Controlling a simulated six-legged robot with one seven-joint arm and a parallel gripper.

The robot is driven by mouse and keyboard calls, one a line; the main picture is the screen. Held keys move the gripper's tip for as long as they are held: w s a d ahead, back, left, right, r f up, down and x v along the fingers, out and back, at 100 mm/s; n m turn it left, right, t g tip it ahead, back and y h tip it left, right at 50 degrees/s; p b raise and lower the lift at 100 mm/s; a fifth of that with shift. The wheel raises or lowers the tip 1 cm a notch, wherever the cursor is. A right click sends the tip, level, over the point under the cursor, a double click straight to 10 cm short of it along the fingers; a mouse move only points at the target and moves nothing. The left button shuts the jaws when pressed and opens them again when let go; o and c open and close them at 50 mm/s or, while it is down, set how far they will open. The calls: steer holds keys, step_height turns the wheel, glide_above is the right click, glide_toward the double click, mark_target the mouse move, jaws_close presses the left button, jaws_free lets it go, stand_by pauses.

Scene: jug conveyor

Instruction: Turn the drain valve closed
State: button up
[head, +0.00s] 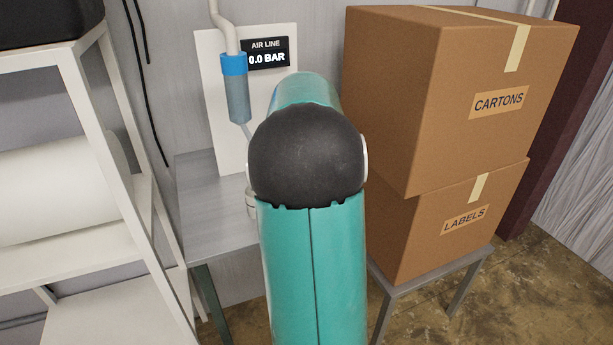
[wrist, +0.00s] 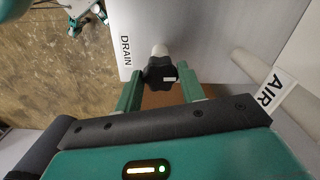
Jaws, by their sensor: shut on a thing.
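The drain valve shows in the wrist view as a black lobed knob (wrist: 160,73) on a short pale stem, beside a white label reading DRAIN (wrist: 126,52). A small white mark is on the knob. My gripper (wrist: 161,86) has one green finger on each side of the knob and is shut on it. In the head view my teal arm hides the gripper and the knob. There, a filter with a blue collar (head: 236,90) hangs from a pale pipe in front of a white panel (head: 214,90). The display (head: 267,53) reads AIR LINE 0.0 BAR.
A CARTONS box (head: 400,110) is stacked on a LABELS box (head: 410,240) to the right, on a small table. A white shelf rack (head: 110,130) with a large white roll (head: 60,190) stands at left. A grey table (head: 205,200) lies under the panel. An AIR label (wrist: 269,91) shows in the wrist view.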

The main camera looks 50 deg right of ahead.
steer(key=shift+m, duration=0.5)
steer(key=o, duration=1)
step_height(320, 180, up, 14)
steer(key=shift+f, duration=0.1)
steer(key=shift+s, duration=0.1)
stand_by(0.4)
